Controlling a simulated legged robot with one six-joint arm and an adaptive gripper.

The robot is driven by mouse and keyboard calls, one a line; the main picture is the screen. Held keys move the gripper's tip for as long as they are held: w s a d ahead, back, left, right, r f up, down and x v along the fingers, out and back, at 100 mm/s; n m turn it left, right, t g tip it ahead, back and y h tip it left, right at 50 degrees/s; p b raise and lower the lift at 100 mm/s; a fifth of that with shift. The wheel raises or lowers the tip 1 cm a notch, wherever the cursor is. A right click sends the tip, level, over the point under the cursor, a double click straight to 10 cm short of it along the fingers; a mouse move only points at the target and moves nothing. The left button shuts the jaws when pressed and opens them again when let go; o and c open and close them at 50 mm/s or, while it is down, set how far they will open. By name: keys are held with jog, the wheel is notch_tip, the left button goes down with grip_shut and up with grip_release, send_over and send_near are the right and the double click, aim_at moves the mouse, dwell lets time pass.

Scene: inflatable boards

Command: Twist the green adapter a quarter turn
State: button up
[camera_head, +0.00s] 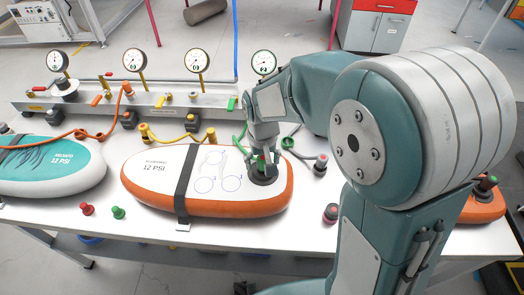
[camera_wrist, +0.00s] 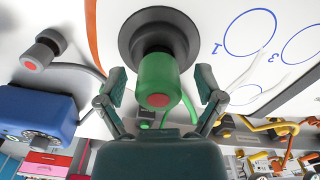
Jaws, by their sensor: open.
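The green adapter (camera_wrist: 160,75) is a green cylinder with a red end face, seated in a round black valve (camera_wrist: 135,35) on the board. In the head view the valve (camera_head: 264,178) is at the right end of the white and orange board (camera_head: 150,204), and my gripper largely hides the adapter. My gripper (camera_head: 263,160) is over the valve. In the wrist view its two fingers (camera_wrist: 161,84) are open, one on each side of the adapter, with a visible gap on both sides.
A black strap (camera_head: 187,175) crosses the board. Loose red (camera_head: 87,209) and green (camera_head: 118,212) caps lie in front. A gauge manifold (camera_head: 150,103) stands behind.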

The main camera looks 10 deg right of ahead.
jog(key=shift+f, duration=0.35)
grip_shut()
jog(key=c, duration=1)
grip_release()
jog(key=shift+c, duration=0.9)
jog(key=m, duration=0.5)
jog(key=shift+d+m, duration=0.1)
jog(key=shift+m, duration=0.6)
jog(key=m, duration=0.3)
jog(key=shift+m, duration=0.4)
